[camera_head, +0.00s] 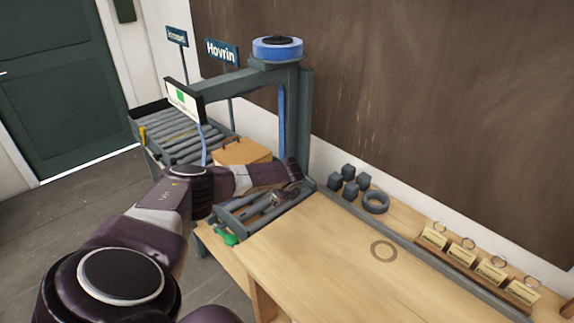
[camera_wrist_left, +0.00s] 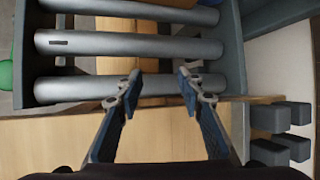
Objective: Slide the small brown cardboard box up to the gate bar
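The brown cardboard box (camera_head: 240,152) lies on the roller conveyor in the head view, beyond my left forearm. My arm hides its near lower part. A dark frame (camera_head: 296,115) with an overhead beam stands around the conveyor beside the box. I cannot tell which part is the gate bar, or whether the box touches it. My left gripper (camera_head: 275,200) is over the near rollers, on the near side of the box. In the left wrist view the gripper (camera_wrist_left: 159,88) is open, with nothing between its fingers. The box is not clearly identifiable there. My right gripper is not in view.
Rollers (camera_head: 185,135) run back left. A green object (camera_head: 226,236) is at the conveyor's near end.

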